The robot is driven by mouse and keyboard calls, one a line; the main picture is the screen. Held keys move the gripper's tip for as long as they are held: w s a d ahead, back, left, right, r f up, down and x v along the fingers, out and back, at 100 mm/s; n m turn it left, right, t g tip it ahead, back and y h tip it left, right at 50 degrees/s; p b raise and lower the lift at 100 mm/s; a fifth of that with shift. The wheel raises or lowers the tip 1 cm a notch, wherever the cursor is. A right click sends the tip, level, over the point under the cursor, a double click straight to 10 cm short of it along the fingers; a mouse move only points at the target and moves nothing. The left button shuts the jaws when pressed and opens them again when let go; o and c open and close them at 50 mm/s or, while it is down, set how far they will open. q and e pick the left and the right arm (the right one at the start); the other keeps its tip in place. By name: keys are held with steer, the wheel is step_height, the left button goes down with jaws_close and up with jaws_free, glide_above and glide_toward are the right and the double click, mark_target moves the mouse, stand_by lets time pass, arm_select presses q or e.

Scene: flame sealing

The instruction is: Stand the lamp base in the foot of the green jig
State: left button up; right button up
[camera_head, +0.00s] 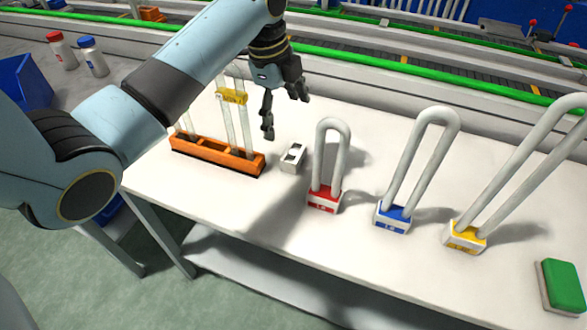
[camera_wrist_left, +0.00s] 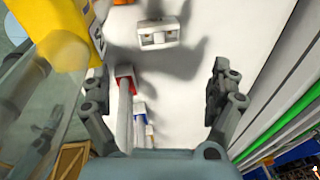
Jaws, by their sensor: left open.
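A small white block with two dark openings (camera_head: 293,157), which looks like the lamp base, stands on the white table right of the orange rack. In the left wrist view the white block (camera_wrist_left: 158,34) lies beyond the fingertips. My left gripper (camera_head: 284,112) is open and empty, above and a little behind the block, not touching it. It also shows open in the left wrist view (camera_wrist_left: 158,80). I cannot make out a green jig for sure; a green-topped block (camera_head: 562,287) lies at the right. My right gripper is not in view.
An orange rack (camera_head: 217,155) holds upright clear tubes with a yellow tag (camera_head: 231,96). U-shaped tubes stand in red (camera_head: 324,199), blue (camera_head: 393,217) and yellow (camera_head: 466,237) marked bases. A green-edged conveyor (camera_head: 400,67) runs behind. The table front is mostly clear.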

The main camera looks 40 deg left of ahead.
mark_target(292, 153)
arm_select(q)
steer(key=f, duration=0.4)
steer(key=w+f, duration=0.1)
steer(key=f, duration=0.3)
steer(key=d+f, duration=0.1)
steer(key=f, duration=0.3)
steer(key=shift+w+b, duration=0.2)
steer(key=shift+b, duration=0.15)
steer(key=shift+r, duration=0.1)
steer(key=c, duration=1.3)
